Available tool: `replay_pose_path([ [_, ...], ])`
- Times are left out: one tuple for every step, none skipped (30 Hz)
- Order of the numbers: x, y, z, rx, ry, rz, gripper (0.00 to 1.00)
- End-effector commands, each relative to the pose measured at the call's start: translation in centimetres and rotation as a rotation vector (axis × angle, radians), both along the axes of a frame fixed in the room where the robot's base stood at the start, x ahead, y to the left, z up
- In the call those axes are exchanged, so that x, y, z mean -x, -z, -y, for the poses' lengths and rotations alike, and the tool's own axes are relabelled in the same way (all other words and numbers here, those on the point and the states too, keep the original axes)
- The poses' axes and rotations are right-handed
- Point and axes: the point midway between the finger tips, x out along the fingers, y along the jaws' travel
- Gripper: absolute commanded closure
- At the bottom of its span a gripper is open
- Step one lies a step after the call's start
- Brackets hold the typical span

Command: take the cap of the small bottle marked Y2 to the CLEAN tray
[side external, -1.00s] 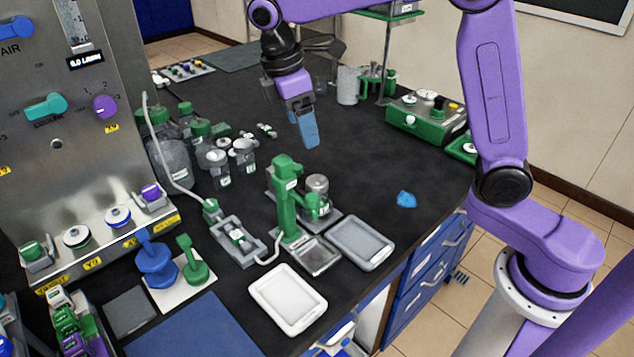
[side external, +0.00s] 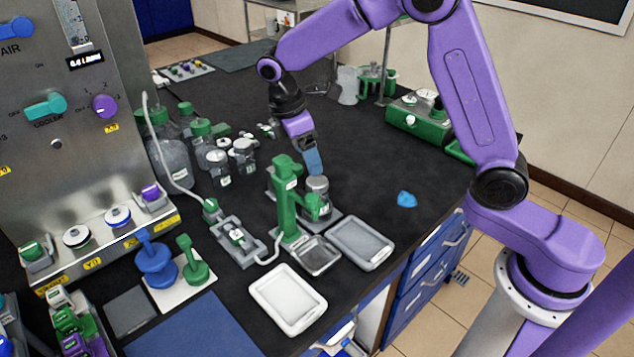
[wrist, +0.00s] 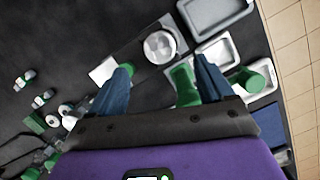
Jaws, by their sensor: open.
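A small bottle with a round grey lid (side external: 318,185) stands at the green stand (side external: 288,195); I cannot read its marking. Its lid shows as a pale disc in the wrist view (wrist: 160,47). My gripper (side external: 314,168) is just above and behind this lid, fingers pointing down. In the wrist view my open gripper (wrist: 163,75) has nothing between its blue fingers, and the disc lies ahead of them. A white tray (side external: 262,290) and a grey tray (side external: 386,251) lie at the front; I cannot read CLEAN on either.
A metal pan (side external: 318,258) sits before the stand. A blue piece (side external: 407,199) lies at right on clear black bench.

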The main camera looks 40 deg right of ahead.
Motion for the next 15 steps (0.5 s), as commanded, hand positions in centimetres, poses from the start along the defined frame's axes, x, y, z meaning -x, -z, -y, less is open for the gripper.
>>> replay_pose_path([
  [0.1,0.6,0.2,0.001,0.000,-0.001,0.19],
  [0.1,0.8,0.3,0.001,0.000,-0.002,0.19],
  [0.1,1.1,0.3,0.001,0.001,-0.001,0.19],
  [0.1,1.2,0.4,0.000,0.001,0.000,0.19],
  [0.1,1.3,0.4,0.000,0.001,0.000,0.19],
  [0.2,1.5,0.4,0.000,0.001,0.000,0.19],
  [0.2,1.6,0.5,0.001,0.001,0.000,0.19],
  [0.2,1.8,0.5,0.002,0.001,-0.001,0.19],
  [0.3,2.2,0.7,0.002,0.001,-0.001,0.19],
  [0.3,2.6,0.7,0.002,0.001,-0.001,0.19],
  [0.4,3.0,0.9,0.002,0.001,-0.003,0.19],
  [0.4,3.6,1.0,0.002,0.001,-0.003,0.19],
  [0.5,4.1,1.1,0.003,0.001,-0.004,0.19],
  [0.6,4.5,1.2,0.002,0.001,-0.003,0.19],
  [0.6,5.1,1.4,0.002,0.001,-0.003,0.19],
])
